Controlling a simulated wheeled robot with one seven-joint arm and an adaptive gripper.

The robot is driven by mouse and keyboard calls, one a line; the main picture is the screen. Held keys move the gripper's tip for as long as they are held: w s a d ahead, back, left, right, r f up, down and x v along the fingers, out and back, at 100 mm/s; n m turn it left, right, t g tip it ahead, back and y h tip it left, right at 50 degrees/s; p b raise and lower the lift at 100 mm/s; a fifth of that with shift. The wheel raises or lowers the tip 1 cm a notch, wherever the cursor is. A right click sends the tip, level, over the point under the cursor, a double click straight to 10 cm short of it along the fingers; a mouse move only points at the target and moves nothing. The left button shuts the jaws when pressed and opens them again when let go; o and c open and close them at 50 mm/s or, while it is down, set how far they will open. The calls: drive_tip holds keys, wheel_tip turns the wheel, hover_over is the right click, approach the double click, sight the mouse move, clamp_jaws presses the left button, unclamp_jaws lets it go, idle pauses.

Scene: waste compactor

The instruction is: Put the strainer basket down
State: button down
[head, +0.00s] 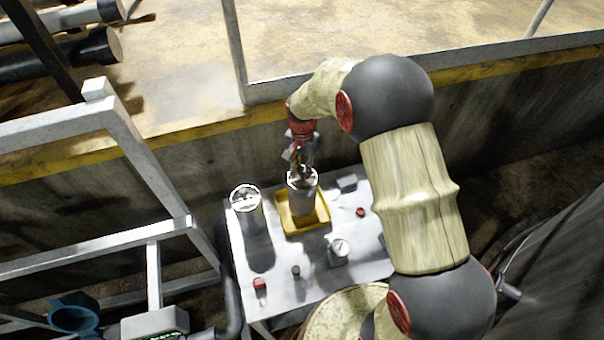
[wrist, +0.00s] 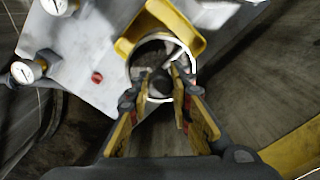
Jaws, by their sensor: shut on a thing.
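The strainer basket (head: 303,202) is a grey metal cylinder, upright over the yellow tray (head: 322,219) on the metal table. I cannot tell whether its bottom touches the tray. My gripper (head: 303,172) points down at the top of the basket and is shut on it. The basket hides part of the tray.
A metal cylinder with a round top (head: 246,205) stands left of the tray. A gauge (head: 338,248), a red knob (head: 260,284) and a small grey box (head: 347,183) are also on the table (head: 285,268). A concrete wall with a yellow edge runs behind.

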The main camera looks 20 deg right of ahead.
drive_tip(key=shift+f, duration=1.1)
drive_tip(key=shift+f, duration=0.15)
drive_tip(key=c, duration=1.6)
unclamp_jaws()
drive_tip(key=shift+s, duration=0.1)
